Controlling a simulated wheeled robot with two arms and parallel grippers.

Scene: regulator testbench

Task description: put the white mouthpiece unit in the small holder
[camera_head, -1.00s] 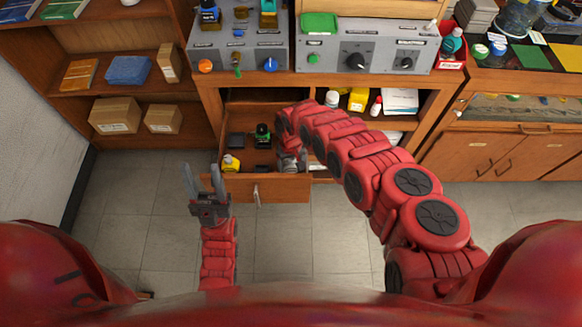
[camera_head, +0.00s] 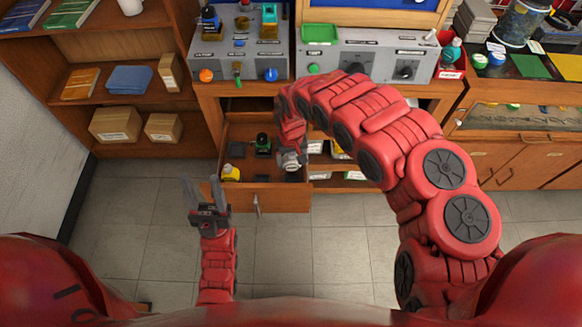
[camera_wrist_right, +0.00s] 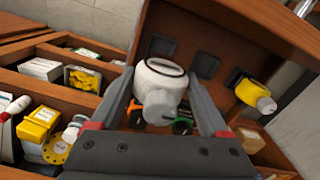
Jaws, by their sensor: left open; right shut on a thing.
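The white mouthpiece unit (camera_wrist_right: 158,82), a rounded white piece with a dark ring on top and a short stub, is between the fingers of my right gripper (camera_wrist_right: 160,90), which is shut on it. In the head view the unit (camera_head: 292,160) shows partly below my right wrist, over the open drawer (camera_head: 268,196). My left gripper (camera_head: 204,192) is open and empty, in front of the drawer's left end. Dark square pads (camera_wrist_right: 205,65) lie on the drawer floor; I cannot tell which thing is the small holder.
The drawer also holds a yellow piece (camera_head: 230,173) and a green-and-black piece (camera_head: 263,144). A shelf with bottles and boxes is right of it. Grey control consoles (camera_head: 365,55) stand above, with a green tray (camera_head: 319,33) and a red bin (camera_head: 452,66). The floor in front is clear.

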